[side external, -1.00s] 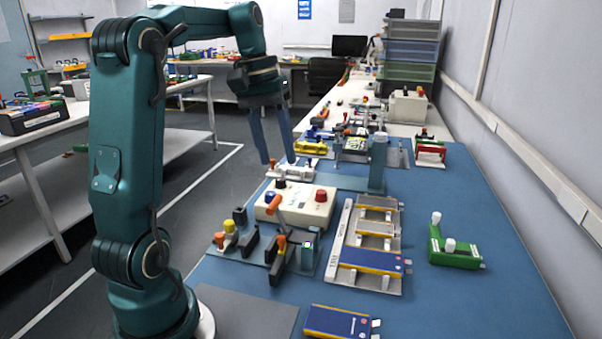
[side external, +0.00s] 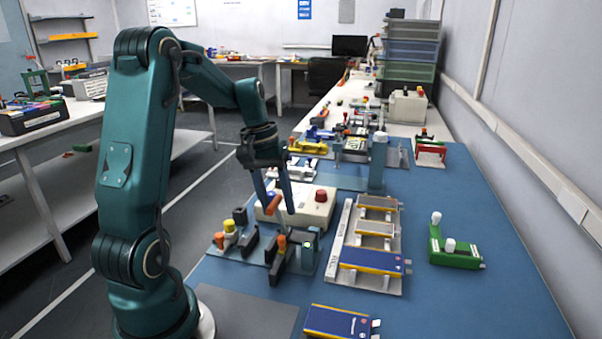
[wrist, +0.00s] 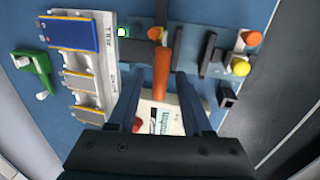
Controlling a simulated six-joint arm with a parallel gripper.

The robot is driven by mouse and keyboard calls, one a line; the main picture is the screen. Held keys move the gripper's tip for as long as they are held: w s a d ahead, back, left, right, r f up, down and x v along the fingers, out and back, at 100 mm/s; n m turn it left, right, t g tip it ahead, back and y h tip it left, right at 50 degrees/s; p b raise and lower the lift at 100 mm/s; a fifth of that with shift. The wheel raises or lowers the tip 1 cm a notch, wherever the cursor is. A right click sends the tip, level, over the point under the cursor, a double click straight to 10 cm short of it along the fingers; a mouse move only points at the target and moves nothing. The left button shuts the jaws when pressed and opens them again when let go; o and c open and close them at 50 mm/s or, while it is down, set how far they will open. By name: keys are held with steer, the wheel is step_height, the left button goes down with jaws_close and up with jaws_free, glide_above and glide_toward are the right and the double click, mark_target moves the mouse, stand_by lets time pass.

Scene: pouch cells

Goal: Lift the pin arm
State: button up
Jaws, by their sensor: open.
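The pin arm has an orange handle (side external: 272,204) that rises from a dark clamp-like fixture (side external: 279,262) on a blue-grey plate. In the wrist view my gripper (wrist: 158,76) shows a gap on both sides of the handle. I cannot tell whether either finger touches it. The fingers partly hide the handle in the side view.
A beige box with a red button (side external: 320,195) stands just behind. A yellow knob (side external: 229,226) and black blocks (side external: 249,242) share the fixture plate, with a small green light (side external: 307,244). A tray of pouch cells (side external: 337,262) is to the right. Blue mat beyond it is mostly clear.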

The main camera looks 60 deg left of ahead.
mark_target(279, 215)
steer(key=shift+w+d+f, duration=0.1)
steer(key=shift+f, duration=0.65)
steer(key=shift+w+d+f, duration=0.1)
steer(key=shift+f, duration=0.65)
jaws_close()
steer(key=shift+s, duration=0.15)
